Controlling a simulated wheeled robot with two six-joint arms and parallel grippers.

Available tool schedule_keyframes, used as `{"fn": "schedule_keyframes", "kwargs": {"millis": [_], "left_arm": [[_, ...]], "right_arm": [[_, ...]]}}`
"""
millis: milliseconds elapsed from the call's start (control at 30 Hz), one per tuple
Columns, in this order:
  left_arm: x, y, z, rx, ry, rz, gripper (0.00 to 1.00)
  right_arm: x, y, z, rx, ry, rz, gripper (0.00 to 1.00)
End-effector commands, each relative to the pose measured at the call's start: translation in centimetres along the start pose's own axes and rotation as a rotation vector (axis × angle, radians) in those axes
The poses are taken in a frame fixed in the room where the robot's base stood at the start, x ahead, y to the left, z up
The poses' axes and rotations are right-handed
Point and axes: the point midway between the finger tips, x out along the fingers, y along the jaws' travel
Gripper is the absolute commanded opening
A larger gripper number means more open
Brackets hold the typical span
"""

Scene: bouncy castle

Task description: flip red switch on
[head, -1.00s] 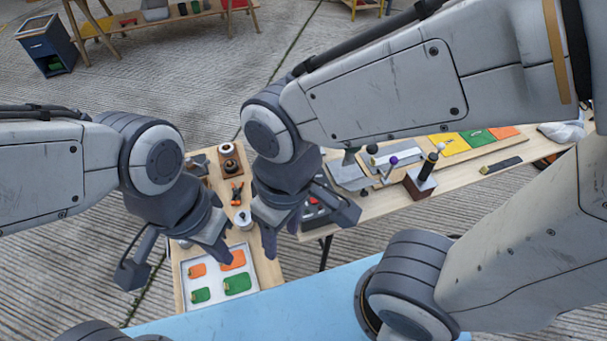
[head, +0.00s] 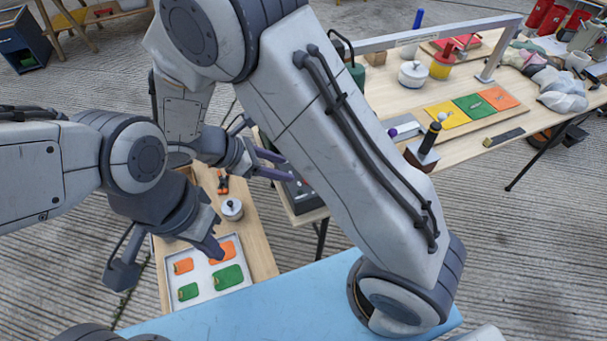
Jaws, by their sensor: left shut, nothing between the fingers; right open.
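I cannot make out a red switch for certain. A dark box (head: 301,194) sits at the near left corner of the right-hand table, partly hidden by my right arm. My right gripper (head: 272,165) is open, its two fingers pointing right, just above and left of this box in the picture. I see nothing between its fingers. My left gripper (head: 212,247) is shut and empty, in front of the white tray with orange and green pieces.
The white tray (head: 208,291) and a small lidded pot (head: 232,209) are on the left table.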

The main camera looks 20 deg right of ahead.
Motion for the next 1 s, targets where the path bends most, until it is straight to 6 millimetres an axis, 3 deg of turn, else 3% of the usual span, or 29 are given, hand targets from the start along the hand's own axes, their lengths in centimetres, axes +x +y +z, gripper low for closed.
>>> {"fn": "schedule_keyframes", "kwargs": {"millis": [200, 400, 833, 867, 1000], "left_arm": [[0.2, 0.0, 0.0, 0.0, 0.0, 0.0, 0.0], [0.4, 0.0, 0.0, 0.0, 0.0, 0.0, 0.0], [0.4, 0.0, 0.0, 0.0, 0.0, 0.0, 0.0], [0.4, 0.0, 0.0, 0.0, 0.0, 0.0, 0.0], [0.4, 0.0, 0.0, 0.0, 0.0, 0.0, 0.0]], "right_arm": [[4.3, -0.2, 0.0, 0.001, -0.001, -0.007, 0.55], [7.3, -0.2, 0.0, 0.001, 0.0, -0.005, 0.55], [8.5, -0.1, 0.0, 0.002, 0.003, -0.002, 0.55], [8.5, -0.1, 0.0, 0.002, 0.003, -0.002, 0.51], [8.5, -0.2, 0.0, 0.002, 0.003, -0.002, 0.0]]}}
